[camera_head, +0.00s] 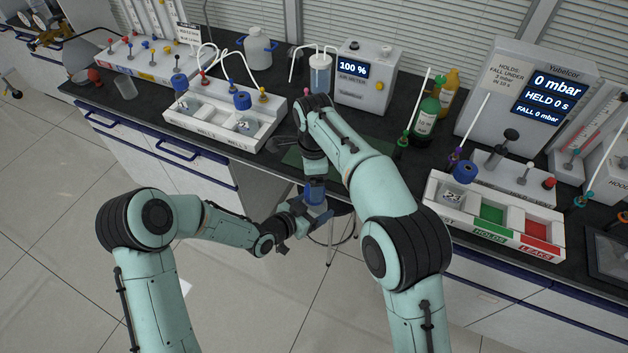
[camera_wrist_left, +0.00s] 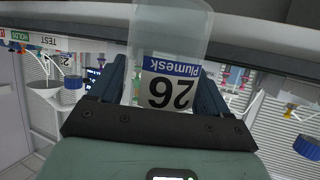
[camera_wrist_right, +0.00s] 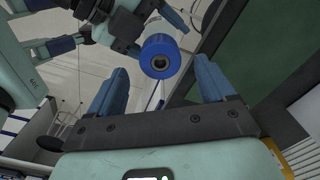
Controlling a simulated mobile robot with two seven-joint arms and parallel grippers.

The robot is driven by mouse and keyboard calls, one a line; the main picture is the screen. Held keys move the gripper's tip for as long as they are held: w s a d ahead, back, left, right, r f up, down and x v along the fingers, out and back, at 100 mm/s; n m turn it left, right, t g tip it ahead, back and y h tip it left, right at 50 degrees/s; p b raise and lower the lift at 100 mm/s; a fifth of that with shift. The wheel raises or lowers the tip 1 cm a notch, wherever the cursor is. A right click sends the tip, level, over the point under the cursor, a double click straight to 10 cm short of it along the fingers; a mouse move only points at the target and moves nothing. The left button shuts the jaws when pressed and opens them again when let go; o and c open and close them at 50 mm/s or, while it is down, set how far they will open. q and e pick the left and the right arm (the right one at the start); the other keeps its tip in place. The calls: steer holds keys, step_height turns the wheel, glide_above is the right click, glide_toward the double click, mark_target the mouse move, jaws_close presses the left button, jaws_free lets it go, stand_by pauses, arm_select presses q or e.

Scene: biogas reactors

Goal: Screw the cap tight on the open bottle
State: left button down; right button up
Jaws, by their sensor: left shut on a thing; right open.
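My left gripper (camera_head: 296,212) is shut on a clear bottle labelled "Plumesk 26" (camera_wrist_left: 168,85), held in the air in front of the bench edge. A blue cap (camera_wrist_right: 160,56) with a dark round centre sits at the bottle's top; it also shows in the head view (camera_head: 315,187). I cannot tell how tightly it sits. My right gripper (camera_wrist_right: 163,85) is open, its fingers pointing down toward the cap from above, with the cap beyond the fingertips and apart from them. In the head view the right arm partly hides this gripper.
A white rack (camera_head: 222,128) with two blue-capped bottles stands left on the bench. Bottle 23 (camera_head: 456,195) stands in a white tray (camera_head: 490,232) with green and red bays at right. The bench edge lies close behind the held bottle; open floor is in front.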

steer(key=shift+c, duration=0.5)
steer(key=n, duration=0.5)
steer(key=shift+r, duration=0.1)
steer(key=n, duration=0.7)
steer(key=shift+r, duration=0.2)
steer(key=n, duration=0.4)
steer(key=shift+r, duration=0.1)
steer(key=n, duration=0.6)
steer(key=shift+r+n, duration=0.25)
steer(key=shift+n, duration=0.05)
steer(key=n, duration=0.6)
steer(key=shift+r+n, duration=0.2)
steer(key=shift+n, duration=0.1)
steer(key=n, duration=0.6)
steer(key=shift+r+n, duration=0.2)
steer(key=shift+n, duration=0.1)
steer(key=n, duration=0.6)
steer(key=shift+r, duration=0.25)
steer(key=n, duration=0.5)
steer(key=shift+d+r+n, duration=0.1)
steer(key=shift+r+n, duration=0.1)
steer(key=shift+n, duration=0.2)
